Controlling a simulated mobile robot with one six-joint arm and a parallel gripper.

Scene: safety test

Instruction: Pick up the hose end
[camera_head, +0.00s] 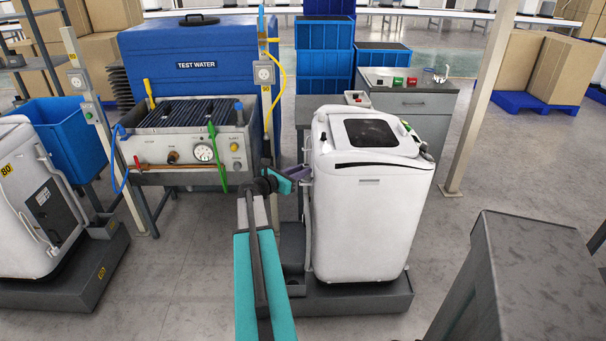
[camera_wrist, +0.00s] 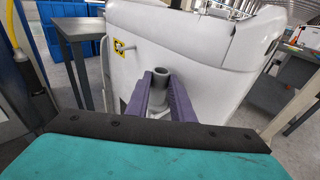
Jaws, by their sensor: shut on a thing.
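My gripper (camera_wrist: 163,100) is shut on the hose end (camera_wrist: 161,77), a grey tube end with a dark round opening. In the wrist view the hose end stands up between the two purple fingers, in front of the white machine's side. In the head view my gripper (camera_head: 297,173) is at the left side of the white machine (camera_head: 365,205). The hose end cannot be made out clearly there. A pale hose (camera_head: 308,220) runs down the machine's left side to its dark base.
The blue test water station (camera_head: 200,65) with a gauge panel stands to the left. A second white machine (camera_head: 35,200) is at far left. A grey cabinet (camera_head: 415,105) and blue crates (camera_head: 325,70) stand behind. A grey block (camera_head: 535,280) is at front right.

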